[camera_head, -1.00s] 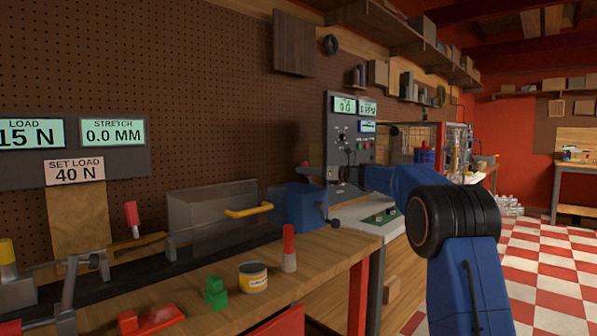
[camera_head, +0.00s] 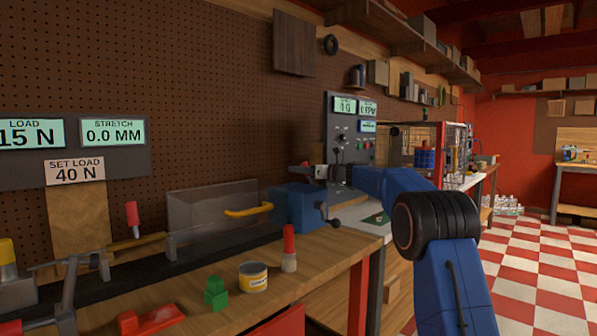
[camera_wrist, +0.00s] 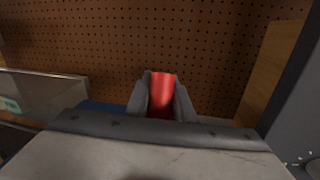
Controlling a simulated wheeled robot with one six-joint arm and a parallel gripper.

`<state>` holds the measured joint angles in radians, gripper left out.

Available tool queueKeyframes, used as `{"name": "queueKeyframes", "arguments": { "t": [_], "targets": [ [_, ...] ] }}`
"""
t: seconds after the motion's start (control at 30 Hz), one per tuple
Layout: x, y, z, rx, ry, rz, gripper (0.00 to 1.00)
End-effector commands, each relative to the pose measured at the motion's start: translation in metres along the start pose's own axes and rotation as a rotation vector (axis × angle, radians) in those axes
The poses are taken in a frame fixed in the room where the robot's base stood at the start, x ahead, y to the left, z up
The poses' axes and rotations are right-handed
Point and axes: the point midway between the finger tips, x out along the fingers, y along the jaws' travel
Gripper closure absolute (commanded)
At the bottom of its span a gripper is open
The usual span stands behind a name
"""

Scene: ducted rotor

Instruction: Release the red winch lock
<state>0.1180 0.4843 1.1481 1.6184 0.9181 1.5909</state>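My gripper (camera_wrist: 161,98) has its two grey fingers on either side of a red piece in the wrist view. This red piece (camera_wrist: 161,95), which looks like the winch lock, fills most of the space between them. I cannot tell if the fingers press on it. In the head view my gripper (camera_head: 314,172) is small, above the blue housing (camera_head: 303,207) at the bench's far end. The housing has a dark knobbed crank (camera_head: 335,222) at its right. The lock's base is hidden by my gripper.
The wooden bench (camera_head: 225,309) carries a red-topped bottle (camera_head: 289,250), a labelled tin (camera_head: 253,276), a green block (camera_head: 216,293) and a red block (camera_head: 150,320). A clear guard with a yellow handle (camera_head: 249,210) stands left of the housing. Displays read load 15 N, stretch 0.0 mm. The pegboard lies close behind.

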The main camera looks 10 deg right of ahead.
Motion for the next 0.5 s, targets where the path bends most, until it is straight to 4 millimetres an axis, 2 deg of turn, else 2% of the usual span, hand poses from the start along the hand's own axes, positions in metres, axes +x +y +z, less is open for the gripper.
{"name": "queueKeyframes", "arguments": {
  "t": [0.17,0.5],
  "targets": [
    [-0.002,0.001,0.001,-0.003,-0.025,0.006,1.00],
    [-0.013,0.004,0.011,-0.030,-0.190,0.023,1.00]
  ]
}}
